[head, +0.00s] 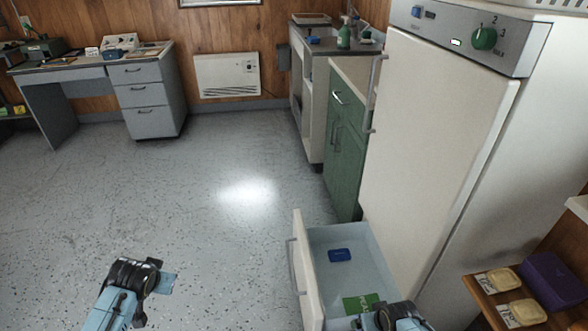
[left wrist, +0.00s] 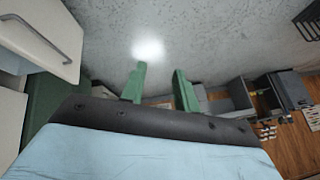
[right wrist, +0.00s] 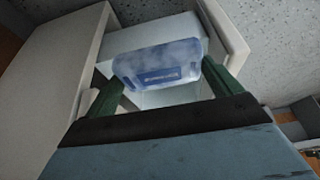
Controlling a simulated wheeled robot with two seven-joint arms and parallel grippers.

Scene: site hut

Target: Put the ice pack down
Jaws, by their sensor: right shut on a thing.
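The ice pack (right wrist: 158,66) is a translucent, pale blue block with a dark blue label in the right wrist view. My right gripper (right wrist: 162,72) is shut on it, one green finger at each end. In the head view my right gripper (head: 394,318) is at the bottom edge, over the near end of an open drawer; I cannot make out the held pack there. My left gripper (left wrist: 160,72) is open and empty. In the head view it (head: 166,283) is over bare floor at the lower left.
The open drawer (head: 306,268) is at the foot of the white fridge (head: 430,150). A small dark blue item (head: 339,255) and a flat green packet (head: 360,303) lie in it. Floor at left is clear.

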